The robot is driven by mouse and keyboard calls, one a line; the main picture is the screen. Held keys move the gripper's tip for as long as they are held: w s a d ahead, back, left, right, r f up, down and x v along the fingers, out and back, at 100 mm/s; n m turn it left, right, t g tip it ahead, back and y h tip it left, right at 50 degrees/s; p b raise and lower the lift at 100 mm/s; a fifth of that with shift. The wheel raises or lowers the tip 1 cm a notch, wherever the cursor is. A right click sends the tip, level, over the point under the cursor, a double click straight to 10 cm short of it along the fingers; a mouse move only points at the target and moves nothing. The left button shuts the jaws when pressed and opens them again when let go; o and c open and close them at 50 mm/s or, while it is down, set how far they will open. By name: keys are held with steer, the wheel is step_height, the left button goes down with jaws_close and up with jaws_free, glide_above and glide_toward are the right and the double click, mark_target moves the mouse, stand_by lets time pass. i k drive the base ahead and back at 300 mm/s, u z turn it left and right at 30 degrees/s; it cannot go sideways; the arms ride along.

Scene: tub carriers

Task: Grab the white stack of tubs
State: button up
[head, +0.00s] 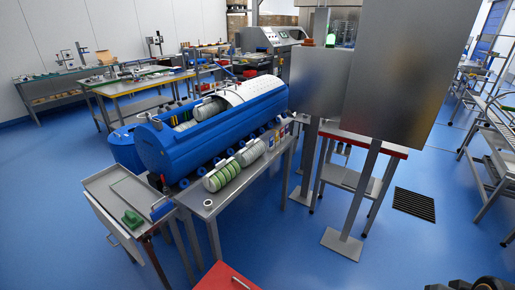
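A stack of whitish tubs (250,152) lies on its side on the narrow metal table (222,198) in front of the long blue machine. A pale green stack of tubs (222,176) lies just to its left and nearer, in line with it. The two look end to end; I cannot tell if they touch. My gripper is not in view. A dark rounded part at the bottom right corner looks like part of my arm.
A blue cylindrical machine (165,150) with a white perforated cover (245,92) stands behind the table. A metal cart (118,190) with a green item stands left. Grey panels on posts (395,70) stand right. A red surface (228,278) is nearest. Blue floor is open at front right.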

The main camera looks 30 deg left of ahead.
mark_target(253, 149)
steer(key=i, duration=2.6)
steer(key=u, duration=2.95)
steer(key=i, duration=1.15)
steer(key=z, duration=0.25)
